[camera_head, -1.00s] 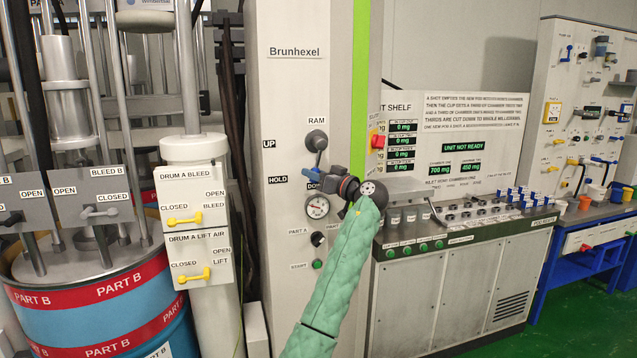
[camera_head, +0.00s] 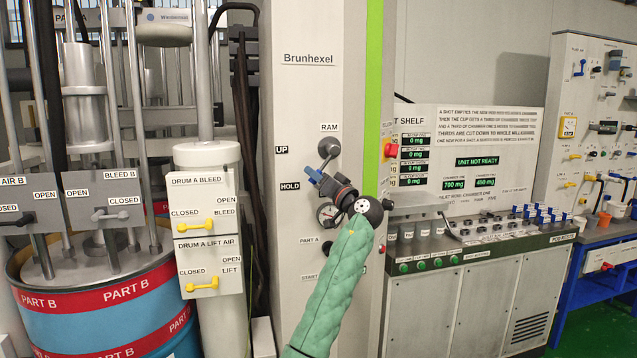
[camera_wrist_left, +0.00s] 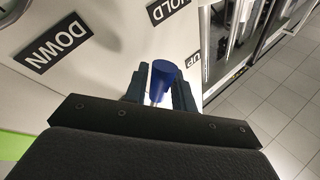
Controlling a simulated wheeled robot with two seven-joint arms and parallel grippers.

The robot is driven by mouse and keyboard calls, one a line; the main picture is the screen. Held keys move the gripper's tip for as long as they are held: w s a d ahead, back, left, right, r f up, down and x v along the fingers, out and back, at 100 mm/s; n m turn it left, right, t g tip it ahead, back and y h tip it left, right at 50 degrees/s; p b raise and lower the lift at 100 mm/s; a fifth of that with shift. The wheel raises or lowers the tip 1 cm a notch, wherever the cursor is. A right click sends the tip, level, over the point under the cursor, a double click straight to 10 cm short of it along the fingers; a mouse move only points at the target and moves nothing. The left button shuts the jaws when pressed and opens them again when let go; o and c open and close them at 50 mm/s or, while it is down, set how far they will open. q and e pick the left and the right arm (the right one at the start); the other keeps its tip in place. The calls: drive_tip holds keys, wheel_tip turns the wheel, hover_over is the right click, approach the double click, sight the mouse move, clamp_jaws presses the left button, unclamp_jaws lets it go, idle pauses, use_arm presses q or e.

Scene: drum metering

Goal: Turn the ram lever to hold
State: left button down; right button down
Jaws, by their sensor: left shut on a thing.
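The ram lever has a grey round hub (camera_head: 329,147) under the RAM label on the pale Brunhexel column. Its arm slants down and left from the hub, between straight down and the HOLD label (camera_head: 290,186). My left gripper (camera_head: 314,175) is shut on the lever's blue handle, just right of HOLD. In the left wrist view the blue handle (camera_wrist_left: 162,80) stands between the two fingers. The UP label (camera_head: 281,149) is left of the hub. The DOWN label (camera_wrist_left: 54,44) shows in the left wrist view and is hidden behind my gripper in the head view.
A gauge (camera_head: 326,213) sits on the column close below my gripper. A red button (camera_head: 390,150) is on the right. Two yellow drum valves (camera_head: 195,226) stand on the left. The bench with cups (camera_head: 480,232) is right of the column.

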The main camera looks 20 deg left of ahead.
use_arm(q)
drive_tip(key=shift+s+a+r+m+t+b, duration=0.2)
drive_tip(key=shift+r+m+t+b, duration=0.1)
drive_tip(key=shift+m, duration=0.2)
drive_tip(key=shift+s+a+r+m+t+b, duration=0.15)
drive_tip(key=shift+m+t, duration=0.15)
drive_tip(key=shift+m, duration=0.2)
use_arm(e)
drive_tip(key=shift+w+a+f, duration=0.2)
drive_tip(key=shift+a+f, duration=0.2)
drive_tip(key=shift+f, duration=0.15)
drive_tip(key=shift+w+a+f, duration=0.15)
drive_tip(key=shift+a+f, duration=0.25)
drive_tip(key=shift+f, duration=0.1)
use_arm(q)
drive_tip(key=shift+w, duration=0.1)
drive_tip(key=c, duration=1.2)
unclamp_jaws()
drive_tip(key=shift+o, duration=0.2)
